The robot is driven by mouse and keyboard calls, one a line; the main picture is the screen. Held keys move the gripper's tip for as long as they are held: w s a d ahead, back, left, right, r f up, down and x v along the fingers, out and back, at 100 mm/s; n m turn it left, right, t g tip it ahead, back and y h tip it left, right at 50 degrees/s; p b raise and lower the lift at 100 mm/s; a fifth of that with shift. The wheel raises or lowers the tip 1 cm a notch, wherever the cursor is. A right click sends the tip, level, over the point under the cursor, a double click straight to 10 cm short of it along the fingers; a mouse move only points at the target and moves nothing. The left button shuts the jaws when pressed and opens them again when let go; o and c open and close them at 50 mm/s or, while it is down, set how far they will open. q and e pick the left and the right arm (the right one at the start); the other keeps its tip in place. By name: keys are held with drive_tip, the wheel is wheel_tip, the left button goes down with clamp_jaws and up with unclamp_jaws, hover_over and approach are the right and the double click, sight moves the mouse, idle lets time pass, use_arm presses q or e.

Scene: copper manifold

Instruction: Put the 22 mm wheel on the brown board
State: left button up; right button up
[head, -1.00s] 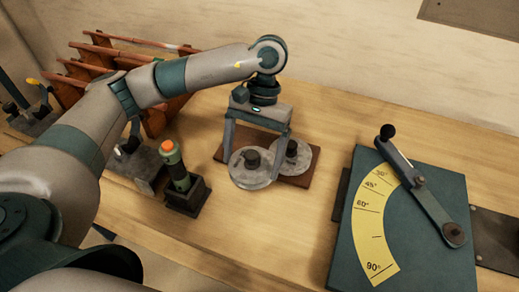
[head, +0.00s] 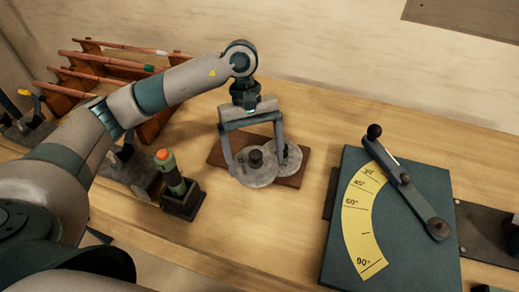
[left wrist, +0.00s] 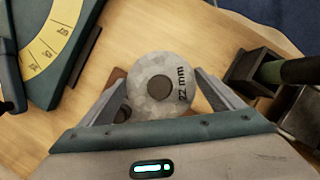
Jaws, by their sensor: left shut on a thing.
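The 22 mm wheel (head: 254,176) is a grey disc with a dark hub; its "22 mm" label shows in the left wrist view (left wrist: 160,72). My left gripper (head: 255,166) is shut on it, one finger on each side. The wheel is over the brown board (head: 290,182), roughly level; I cannot tell whether it touches anything below. A second grey wheel (head: 293,160) lies at the right part of the board, partly covered by the held wheel and a finger. My right gripper is not in view.
A green-bodied tool with an orange top (head: 170,168) stands in a dark holder left of the board. A teal plate with a yellow angle scale (head: 360,215) and lever is at the right. A wooden rack (head: 95,68) with copper tubes stands at the back left.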

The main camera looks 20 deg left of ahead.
sight(274, 158)
use_arm(q)
drive_tip(key=n, duration=0.1)
drive_tip(key=w+n+t+p, duration=0.1)
drive_tip(key=n, duration=0.1)
drive_tip(key=d+r+n+h, duration=0.1)
drive_tip(key=n, duration=0.1)
drive_tip(key=shift+w+t+p, duration=0.15)
drive_tip(key=shift+t+p, duration=0.15)
drive_tip(key=n, duration=0.2)
drive_tip(key=w+r+n+t+p, duration=0.1)
drive_tip(key=d+n+t+p, duration=0.1)
drive_tip(key=n, duration=0.1)
drive_tip(key=shift+w+r+n+h, duration=0.15)
drive_tip(key=shift+w+n+h, duration=0.15)
drive_tip(key=shift+w, duration=0.1)
drive_tip(key=n, duration=0.1)
drive_tip(key=w+r+n+t+p, duration=0.1)
drive_tip(key=n, duration=0.1)
drive_tip(key=n+t, duration=0.1)
drive_tip(key=n, duration=0.1)
drive_tip(key=shift+w+d+r+p, duration=0.15)
drive_tip(key=shift+w+r+p, duration=0.15)
drive_tip(key=shift+r+p, duration=0.1)
drive_tip(key=n, duration=0.2)
drive_tip(key=w+r+n+t+y+p, duration=0.1)
drive_tip(key=n, duration=0.1)
drive_tip(key=shift+w+r+y, duration=0.1)
drive_tip(key=shift+w+y, duration=0.05)
drive_tip(key=shift+y, duration=0.15)
